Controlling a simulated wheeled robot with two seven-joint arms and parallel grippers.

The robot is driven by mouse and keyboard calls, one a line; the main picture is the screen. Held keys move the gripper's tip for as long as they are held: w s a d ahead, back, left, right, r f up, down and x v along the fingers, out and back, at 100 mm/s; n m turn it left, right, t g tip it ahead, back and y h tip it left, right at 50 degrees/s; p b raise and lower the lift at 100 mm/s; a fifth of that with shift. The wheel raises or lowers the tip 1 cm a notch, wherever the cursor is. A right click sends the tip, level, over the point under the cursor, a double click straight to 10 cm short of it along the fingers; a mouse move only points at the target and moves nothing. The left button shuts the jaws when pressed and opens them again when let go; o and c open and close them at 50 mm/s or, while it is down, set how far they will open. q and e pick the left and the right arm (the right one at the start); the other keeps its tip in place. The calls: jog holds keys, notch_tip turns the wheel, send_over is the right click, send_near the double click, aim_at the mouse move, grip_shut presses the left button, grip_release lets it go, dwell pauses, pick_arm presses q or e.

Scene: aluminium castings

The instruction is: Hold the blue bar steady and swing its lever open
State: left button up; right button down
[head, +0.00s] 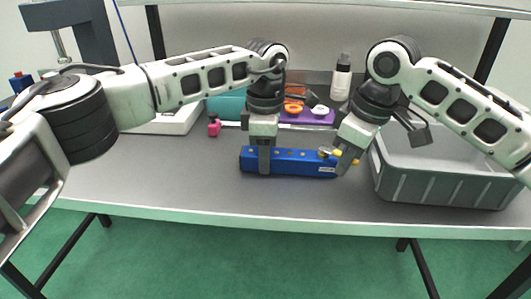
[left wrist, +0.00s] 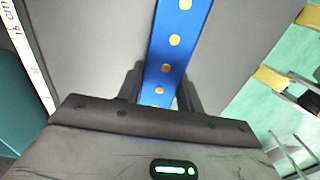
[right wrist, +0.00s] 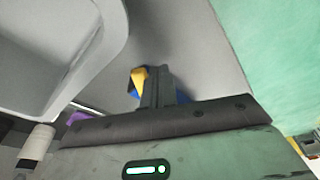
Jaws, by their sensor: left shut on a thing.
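The blue bar (head: 290,161) lies on the grey table near its front edge, with a row of yellow dots along it; it also shows in the left wrist view (left wrist: 178,45). My left gripper (head: 264,168) is shut across the bar left of its middle; its fingers stand on both sides of the bar in the left wrist view (left wrist: 161,85). The yellow lever (head: 326,152) is at the bar's right end and shows in the right wrist view (right wrist: 139,77). My right gripper (head: 344,168) is at that end, fingers together, beside the lever. I cannot tell whether they touch.
A grey bin (head: 440,185) stands close on the right. Behind the bar are a purple holder (head: 305,117) with orange and white rings, and a white bottle (head: 341,82). A pink piece (head: 214,128) stands at the back left. The table front left of the bar is clear.

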pick_arm(q)
jog(key=shift+a, duration=0.2)
pick_arm(e)
jog(key=shift+w+d+f, duration=0.1)
jog(key=shift+d+f, duration=0.2)
jog(key=shift+d, duration=0.05)
jog(key=shift+w+d, duration=0.15)
jog(key=shift+d, duration=0.05)
jog(key=shift+w+d, duration=0.4)
dwell(0.3)
pick_arm(q)
jog(key=shift+d+f, duration=0.1)
pick_arm(e)
jog(key=shift+w+r, duration=0.1)
jog(key=shift+w, duration=0.25)
pick_arm(q)
jog(key=shift+d, duration=0.1)
pick_arm(e)
jog(key=shift+s+a+r, duration=0.1)
jog(key=shift+s+r, duration=0.1)
jog(key=shift+r, duration=1)
jog(key=shift+s+a+r, duration=0.1)
jog(key=shift+s+r, duration=0.05)
jog(key=shift+r, duration=1.1)
jog(key=shift+s+a+r, duration=0.1)
jog(key=shift+s+r, duration=0.1)
jog(key=shift+r, duration=1)
